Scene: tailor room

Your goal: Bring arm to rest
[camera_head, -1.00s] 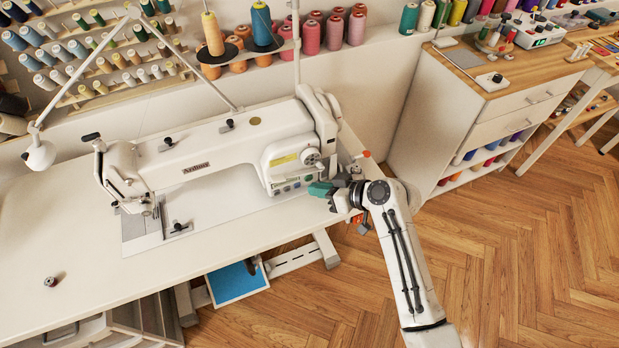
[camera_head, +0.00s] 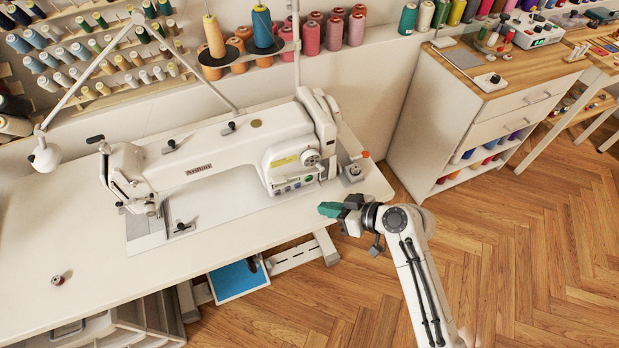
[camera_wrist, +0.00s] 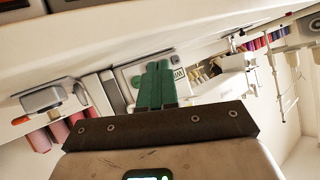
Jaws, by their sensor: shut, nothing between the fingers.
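My gripper (camera_head: 328,210) has green fingers and is at the right front edge of the sewing table, in front of the sewing machine's right end. The fingers point left and are shut with nothing between them. In the wrist view the green fingers (camera_wrist: 156,85) lie together in the middle. My white arm comes up from the lower right of the head view.
The white sewing machine (camera_head: 230,155) stands on the white table (camera_head: 60,225). A small spool (camera_head: 57,280) lies at the table's left. A white cabinet (camera_head: 450,115) stands at the back right. Open wooden floor (camera_head: 500,260) lies to the right.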

